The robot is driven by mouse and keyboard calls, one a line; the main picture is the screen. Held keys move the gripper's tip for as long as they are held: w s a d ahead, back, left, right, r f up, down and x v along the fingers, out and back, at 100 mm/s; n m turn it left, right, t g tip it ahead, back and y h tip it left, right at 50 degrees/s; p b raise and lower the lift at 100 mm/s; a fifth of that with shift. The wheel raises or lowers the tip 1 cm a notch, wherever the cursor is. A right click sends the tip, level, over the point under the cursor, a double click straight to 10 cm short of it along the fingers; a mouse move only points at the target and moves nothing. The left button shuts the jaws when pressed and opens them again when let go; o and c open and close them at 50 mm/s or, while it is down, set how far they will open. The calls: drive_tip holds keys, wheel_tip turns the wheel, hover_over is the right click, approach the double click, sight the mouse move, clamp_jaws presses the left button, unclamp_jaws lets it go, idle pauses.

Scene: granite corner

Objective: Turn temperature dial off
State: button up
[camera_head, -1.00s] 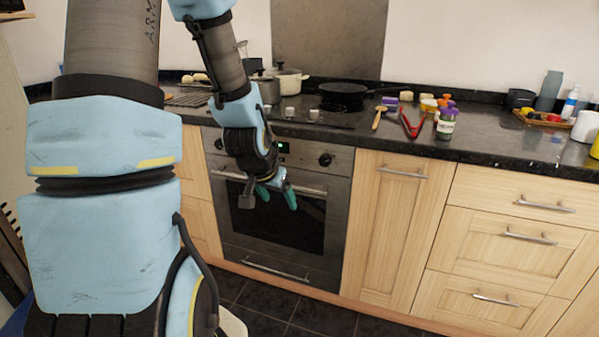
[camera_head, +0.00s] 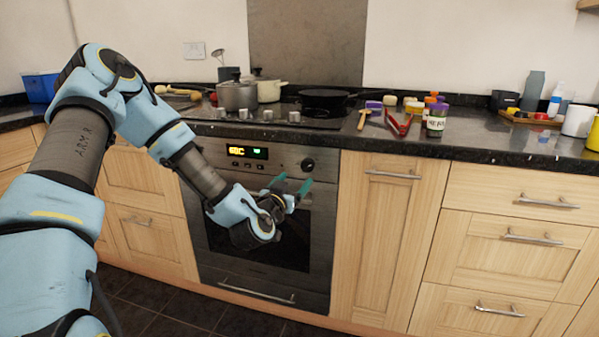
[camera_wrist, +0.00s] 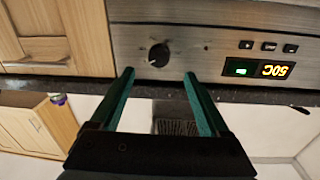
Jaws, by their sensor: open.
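The temperature dial (camera_head: 308,165) is a round black knob at the right end of the oven's steel control panel. In the wrist view the dial (camera_wrist: 159,55) sits ahead of the fingertips, a little above the middle of the gap, with its pale mark visible. The picture there is upside down. My gripper (camera_head: 292,184) is open and empty in front of the oven, just below and left of the dial. Its green fingers also show in the wrist view (camera_wrist: 158,73), apart from the dial. The oven display (camera_head: 248,152) is lit yellow and green.
The oven door handle (camera_head: 310,208) runs under the panel, close to my gripper. Pots (camera_head: 238,96) and a black pan (camera_head: 325,100) stand on the hob above. Red tongs (camera_head: 399,125) and jars lie on the counter to the right.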

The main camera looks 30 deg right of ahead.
sight(306, 168)
drive_tip(key=x, duration=0.8)
drive_tip(key=shift+p, duration=0.35)
clamp_jaws()
